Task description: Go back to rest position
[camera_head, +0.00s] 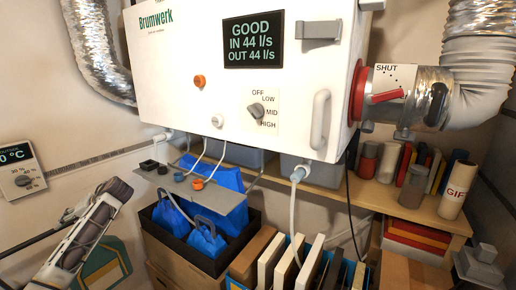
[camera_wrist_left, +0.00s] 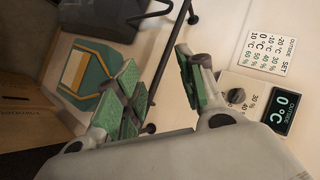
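My left arm comes in at the lower left of the head view, with my left gripper (camera_head: 68,216) near the wall below the thermostat (camera_head: 20,172). In the left wrist view the two green-padded fingers of the left gripper (camera_wrist_left: 162,88) stand well apart with nothing between them. The thermostat also shows there (camera_wrist_left: 240,97), beyond the right-hand finger. I do not make out my right gripper in either view.
A white ventilation unit (camera_head: 225,75) reads "GOOD, IN 44 l/s, OUT 44 l/s". Its red lever (camera_head: 387,96) is by "SHUT". A small grey shelf (camera_head: 225,197) hangs below, over blue bags (camera_head: 205,240). A dark rod (camera_head: 35,238) runs along the wall near my left gripper.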

